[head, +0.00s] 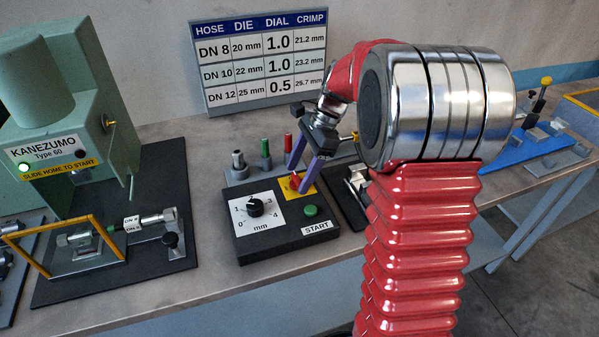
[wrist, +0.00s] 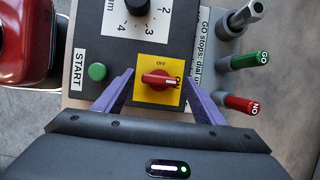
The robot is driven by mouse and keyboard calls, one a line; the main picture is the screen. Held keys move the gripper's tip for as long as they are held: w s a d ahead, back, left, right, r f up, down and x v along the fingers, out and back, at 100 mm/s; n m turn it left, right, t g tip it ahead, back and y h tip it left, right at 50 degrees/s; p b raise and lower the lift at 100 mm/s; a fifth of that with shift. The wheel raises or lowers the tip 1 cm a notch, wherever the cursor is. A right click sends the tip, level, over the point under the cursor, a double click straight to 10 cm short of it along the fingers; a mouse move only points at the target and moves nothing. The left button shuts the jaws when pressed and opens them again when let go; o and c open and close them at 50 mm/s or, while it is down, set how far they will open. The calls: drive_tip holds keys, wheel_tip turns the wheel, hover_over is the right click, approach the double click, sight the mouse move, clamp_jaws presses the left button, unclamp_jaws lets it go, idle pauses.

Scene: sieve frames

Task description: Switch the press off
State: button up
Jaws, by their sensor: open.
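The red rotary switch (wrist: 158,80) sits on a yellow plate (wrist: 143,98) marked OFF at its top in the wrist view. Its handle lies crosswise, with a white mark toward the right end, away from the OFF word. In the head view the yellow plate (head: 297,195) is at the back right of the dark control box (head: 262,241). My gripper (head: 297,180) points down at the switch. In the wrist view its purple fingers (wrist: 160,76) are open, one each side of the switch; contact is not visible. The green press (head: 75,120) stands left, its green lamp (head: 24,168) lit.
The box also bears a black dial (head: 255,207) and a green START button (head: 311,210). Upright grey, green (head: 265,150) and red plugs stand behind it. A fixture (head: 130,228) with a yellow frame lies before the press. A settings chart (head: 262,62) stands at the back.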

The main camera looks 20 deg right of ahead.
drive_tip(key=shift+a+f, duration=0.1)
drive_tip(key=shift+f, duration=0.1)
drive_tip(key=c, duration=1.1)
